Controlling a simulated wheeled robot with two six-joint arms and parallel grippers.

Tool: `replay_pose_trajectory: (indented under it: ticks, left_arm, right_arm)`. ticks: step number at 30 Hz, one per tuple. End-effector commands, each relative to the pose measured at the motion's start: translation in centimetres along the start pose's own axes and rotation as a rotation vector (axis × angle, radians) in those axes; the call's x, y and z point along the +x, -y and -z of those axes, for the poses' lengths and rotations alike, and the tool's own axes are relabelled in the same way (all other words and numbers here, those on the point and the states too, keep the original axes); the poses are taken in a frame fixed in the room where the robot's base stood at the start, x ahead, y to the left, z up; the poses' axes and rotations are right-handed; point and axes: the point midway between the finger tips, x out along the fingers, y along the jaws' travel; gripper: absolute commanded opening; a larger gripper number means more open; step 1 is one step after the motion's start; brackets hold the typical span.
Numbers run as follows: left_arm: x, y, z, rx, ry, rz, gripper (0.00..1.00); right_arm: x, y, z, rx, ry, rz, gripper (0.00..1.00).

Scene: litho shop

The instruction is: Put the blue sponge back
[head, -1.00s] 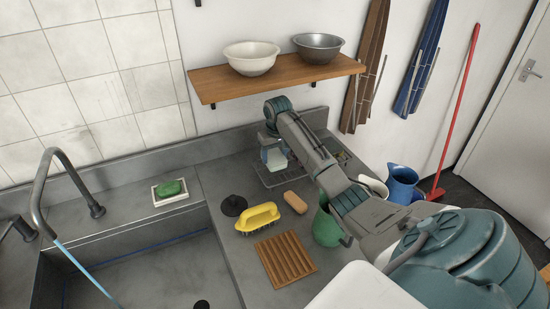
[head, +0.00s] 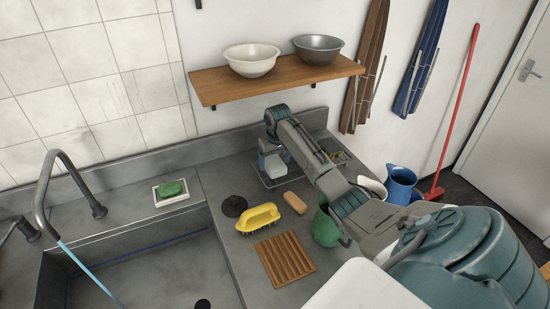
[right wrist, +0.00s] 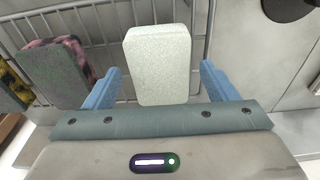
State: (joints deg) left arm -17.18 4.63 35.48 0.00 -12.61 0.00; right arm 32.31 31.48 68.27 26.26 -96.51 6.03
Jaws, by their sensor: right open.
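A pale whitish-green sponge-like block (right wrist: 160,65) stands upright at the wire rack (right wrist: 203,45) in the right wrist view. My right gripper (right wrist: 161,70) is open, with one blue finger on each side of the block and visible gaps to both. In the head view my right gripper (head: 271,153) points down over the rack (head: 285,180), with the pale block (head: 273,166) beneath it. The block's underside is hidden. No sponge that is plainly blue shows. My left gripper is out of view.
A grey-and-pink sponge (right wrist: 60,75) and a yellow-and-dark one (right wrist: 12,85) stand left of the block. A tan sponge (head: 295,201), yellow brush (head: 258,217), black stopper (head: 234,206), wooden slatted board (head: 285,258) and green jug (head: 326,228) are on the counter.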

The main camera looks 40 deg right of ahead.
Motion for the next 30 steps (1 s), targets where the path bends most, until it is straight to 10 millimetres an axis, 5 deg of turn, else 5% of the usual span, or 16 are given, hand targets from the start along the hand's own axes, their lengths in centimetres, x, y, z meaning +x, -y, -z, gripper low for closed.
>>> replay_pose_trajectory:
  ticks: [15,30]
  left_arm:
    - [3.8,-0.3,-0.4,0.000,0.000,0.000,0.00]
    - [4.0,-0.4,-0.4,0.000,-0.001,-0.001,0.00]
  right_arm:
    - [-9.6,-0.1,0.1,0.000,-0.004,-0.001,0.79]
    - [-10.9,0.0,0.0,0.000,-0.001,-0.001,0.79]
